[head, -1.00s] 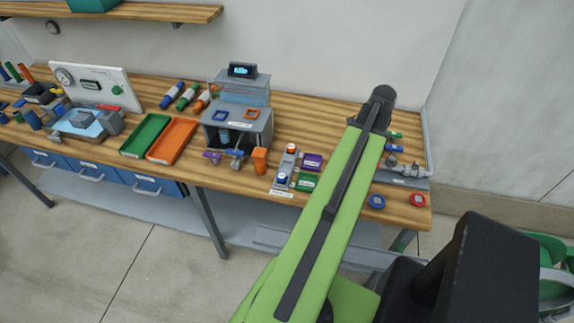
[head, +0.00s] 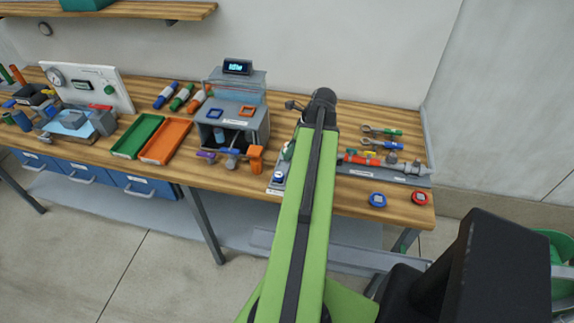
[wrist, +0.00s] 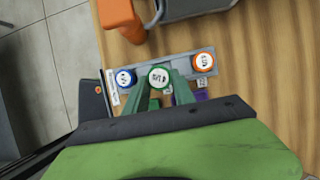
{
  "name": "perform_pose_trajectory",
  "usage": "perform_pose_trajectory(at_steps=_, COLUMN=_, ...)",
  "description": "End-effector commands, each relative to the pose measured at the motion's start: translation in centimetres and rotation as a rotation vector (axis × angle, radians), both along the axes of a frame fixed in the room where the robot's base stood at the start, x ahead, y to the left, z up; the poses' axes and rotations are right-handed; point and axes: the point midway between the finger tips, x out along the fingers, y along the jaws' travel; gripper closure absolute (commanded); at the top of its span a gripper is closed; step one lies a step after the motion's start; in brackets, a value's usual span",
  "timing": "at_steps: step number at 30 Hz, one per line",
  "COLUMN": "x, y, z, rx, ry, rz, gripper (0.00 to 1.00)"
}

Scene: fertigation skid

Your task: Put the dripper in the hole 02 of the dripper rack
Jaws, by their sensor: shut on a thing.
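The grey dripper rack (wrist: 180,62) lies under my gripper in the wrist view. A blue-ringed dripper (wrist: 126,77) stands at its left end and an orange-ringed dripper (wrist: 204,61) at its right end. My gripper (wrist: 160,82) is shut on a green-ringed dripper (wrist: 159,76), which sits between those two in the picture, over the middle of the rack. I cannot tell whether its lower end is above or inside a hole; hole 02 and its number are hidden. In the head view my arm covers most of the rack (head: 274,189); the blue-ringed dripper (head: 278,177) shows at its near end.
An orange upright part (wrist: 120,18) stands close to the rack's left end. A purple block (wrist: 202,96) lies beside the rack, partly behind my fingers. A pipe assembly (head: 385,165) and blue and red round pieces lie to the right. The bench's front edge is near.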

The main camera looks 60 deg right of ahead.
Motion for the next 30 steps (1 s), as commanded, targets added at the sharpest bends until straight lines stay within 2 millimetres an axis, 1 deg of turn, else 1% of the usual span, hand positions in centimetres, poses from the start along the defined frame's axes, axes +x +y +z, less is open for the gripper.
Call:
perform_pose_trajectory(at_steps=1, x=0.8, y=0.0, z=-0.8, rx=-0.001, ry=0.000, rz=0.003, gripper=1.00)
perform_pose_trajectory(at_steps=3, x=1.3, y=0.0, z=-0.9, rx=-0.001, ry=0.000, rz=0.001, gripper=1.00)
perform_pose_trajectory(at_steps=8, x=1.4, y=0.1, z=-0.9, rx=0.000, ry=0.000, rz=-0.001, gripper=1.00)
perform_pose_trajectory(at_steps=11, x=1.4, y=0.1, z=-2.2, rx=-0.001, ry=0.001, rz=-0.001, gripper=1.00)
perform_pose_trajectory(at_steps=15, x=1.4, y=0.1, z=-4.8, rx=-0.001, ry=0.001, rz=-0.001, gripper=1.00)
perform_pose_trajectory(at_steps=16, x=1.4, y=0.0, z=-5.1, rx=-0.001, ry=0.001, rz=-0.001, gripper=1.00)
perform_pose_trajectory(at_steps=23, x=1.3, y=0.0, z=-4.8, rx=-0.001, ry=0.001, rz=-0.001, gripper=1.00)
perform_pose_trajectory(at_steps=27, x=1.3, y=0.0, z=-5.2, rx=-0.001, ry=0.001, rz=-0.001, gripper=1.00)
perform_pose_trajectory(at_steps=28, x=1.3, y=0.0, z=-5.0, rx=-0.001, ry=0.001, rz=-0.001, gripper=0.66)
perform_pose_trajectory(at_steps=30, x=1.3, y=0.0, z=-5.0, rx=-0.001, ry=0.001, rz=-0.001, gripper=0.56)
